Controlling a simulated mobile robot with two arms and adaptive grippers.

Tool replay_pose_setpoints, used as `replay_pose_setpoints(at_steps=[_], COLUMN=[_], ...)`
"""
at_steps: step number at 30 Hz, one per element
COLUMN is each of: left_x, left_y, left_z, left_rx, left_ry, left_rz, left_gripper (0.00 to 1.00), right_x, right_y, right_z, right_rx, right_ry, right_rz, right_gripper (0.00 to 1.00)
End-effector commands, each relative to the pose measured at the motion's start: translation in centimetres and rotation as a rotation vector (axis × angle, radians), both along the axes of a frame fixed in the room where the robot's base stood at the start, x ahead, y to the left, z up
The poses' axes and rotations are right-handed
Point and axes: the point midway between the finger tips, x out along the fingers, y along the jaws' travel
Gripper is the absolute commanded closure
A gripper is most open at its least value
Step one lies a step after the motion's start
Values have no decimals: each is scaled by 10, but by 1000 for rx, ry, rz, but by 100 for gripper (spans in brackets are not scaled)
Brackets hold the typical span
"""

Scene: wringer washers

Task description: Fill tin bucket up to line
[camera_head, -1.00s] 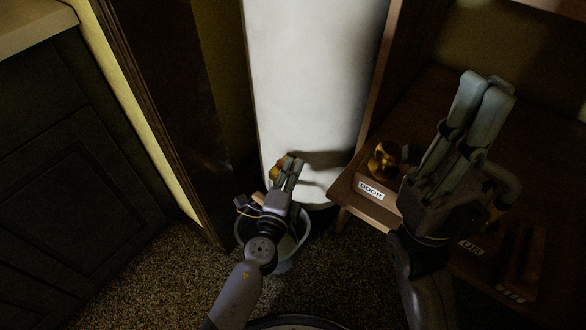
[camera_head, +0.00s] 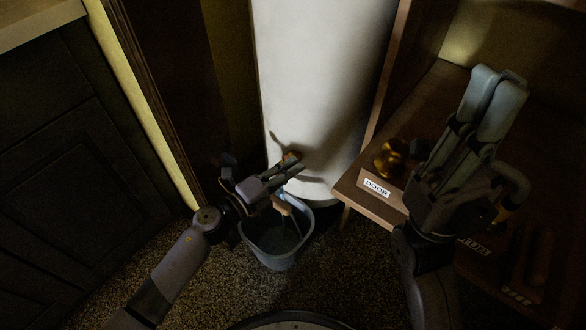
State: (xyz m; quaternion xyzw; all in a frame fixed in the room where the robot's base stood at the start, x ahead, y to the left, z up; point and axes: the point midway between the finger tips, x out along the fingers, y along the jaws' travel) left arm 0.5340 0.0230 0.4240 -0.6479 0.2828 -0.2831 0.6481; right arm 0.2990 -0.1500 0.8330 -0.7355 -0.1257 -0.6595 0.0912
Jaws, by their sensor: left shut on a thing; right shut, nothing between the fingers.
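The tin bucket (camera_head: 272,261) stands upright on the floor below the tap, at the foot of a tall white tank (camera_head: 318,80). Its inside looks dark and bluish; I cannot make out a line or the water level. A wooden grip (camera_head: 281,206) shows at its rim. A small brass-orange tap (camera_head: 291,157) juts from the tank. My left gripper (camera_head: 298,169) is shut at the tap, above the bucket's back rim; the exact contact is hard to see. A pale bluish patch (camera_head: 291,198) shows below it, unclear whether water. My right gripper (camera_head: 500,84) is shut and empty, raised at right.
A wooden shelf (camera_head: 352,198) at right holds a round brass thing (camera_head: 391,158) and a "DOOR" label (camera_head: 377,187). A dark cabinet (camera_head: 70,170) stands at left.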

Motion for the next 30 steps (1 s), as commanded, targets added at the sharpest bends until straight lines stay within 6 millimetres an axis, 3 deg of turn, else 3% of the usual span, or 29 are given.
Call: replay_pose_setpoints(at_steps=[19,20,30], left_x=[-2,-2,-1], left_y=[2,2,2], left_z=[-2,-2,-1], left_rx=[1,1,0], left_ry=[5,5,1], left_rz=[-56,-56,-55], left_gripper=[100,90,70], right_x=[0,0,0], right_y=[-1,-1,0], right_z=[3,3,2], right_rx=[8,8,2], right_ry=[-9,-9,-5], right_rz=[-1,-1,-1], right_gripper=[100,100,100])
